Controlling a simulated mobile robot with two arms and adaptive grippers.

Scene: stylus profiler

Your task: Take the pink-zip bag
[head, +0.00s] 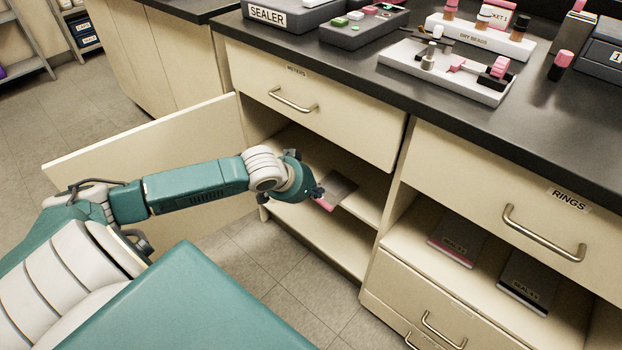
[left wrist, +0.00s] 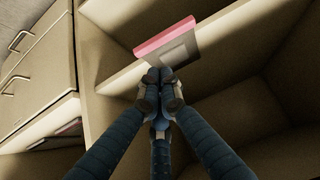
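The pink-zip bag (head: 341,188) is a flat grey pouch with a pink strip along one end. It is at the front of the shelf in the open cabinet, the pink end toward the front edge. In the left wrist view the bag (left wrist: 176,47) is just beyond my fingertips, its pink strip outermost. My left gripper (head: 317,191) has its fingers drawn together at the bag; in the left wrist view the fingertips (left wrist: 162,76) meet at its grey part and appear to pinch it. The fingers hide part of the bag. My right gripper is not in view.
The open cabinet door (head: 150,148) stands behind my left arm. A closed drawer (head: 310,100) is above the shelf. The right compartment holds a pink-edged bag (head: 458,243) and a dark bag (head: 527,280). The black counter (head: 560,125) carries a sealer and several small parts.

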